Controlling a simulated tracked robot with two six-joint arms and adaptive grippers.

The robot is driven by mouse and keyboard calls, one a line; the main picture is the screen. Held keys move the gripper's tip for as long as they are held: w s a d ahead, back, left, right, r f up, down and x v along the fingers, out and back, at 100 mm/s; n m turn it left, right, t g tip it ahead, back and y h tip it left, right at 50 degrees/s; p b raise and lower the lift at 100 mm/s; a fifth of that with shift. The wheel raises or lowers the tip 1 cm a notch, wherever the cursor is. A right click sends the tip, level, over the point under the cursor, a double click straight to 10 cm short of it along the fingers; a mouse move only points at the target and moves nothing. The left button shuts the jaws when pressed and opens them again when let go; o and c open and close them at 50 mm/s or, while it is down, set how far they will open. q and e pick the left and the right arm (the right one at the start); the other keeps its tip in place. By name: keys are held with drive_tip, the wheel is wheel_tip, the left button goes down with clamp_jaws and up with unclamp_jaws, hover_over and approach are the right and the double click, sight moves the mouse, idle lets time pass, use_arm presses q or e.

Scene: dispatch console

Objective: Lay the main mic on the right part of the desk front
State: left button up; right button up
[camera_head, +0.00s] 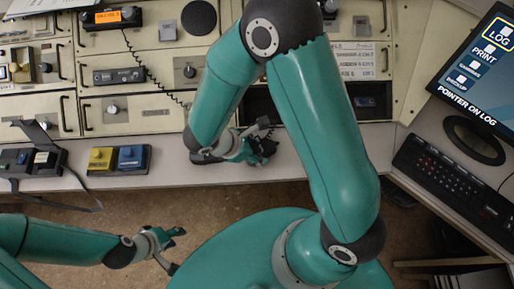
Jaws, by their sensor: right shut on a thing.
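My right gripper (264,146) is over the desk front (340,160), near its middle, below the dark open bay of the console. It is shut on a small dark thing, the main mic (263,124) as far as I can tell, mostly hidden by the fingers and arm. A coiled black cord (158,76) runs from the radio with the orange display (115,16) down towards this gripper. I cannot tell whether the mic touches the desk. My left gripper (176,250) is open and empty, over the floor in front of the desk.
A yellow and blue switch box (119,160) and a grey box with a black strap (30,161) sit on the left desk front. At the right are a keyboard (455,182) and a monitor (480,65).

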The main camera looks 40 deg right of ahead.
drive_tip(key=o, duration=1.3)
drive_tip(key=shift+r, duration=0.15)
drive_tip(key=v, duration=1.2)
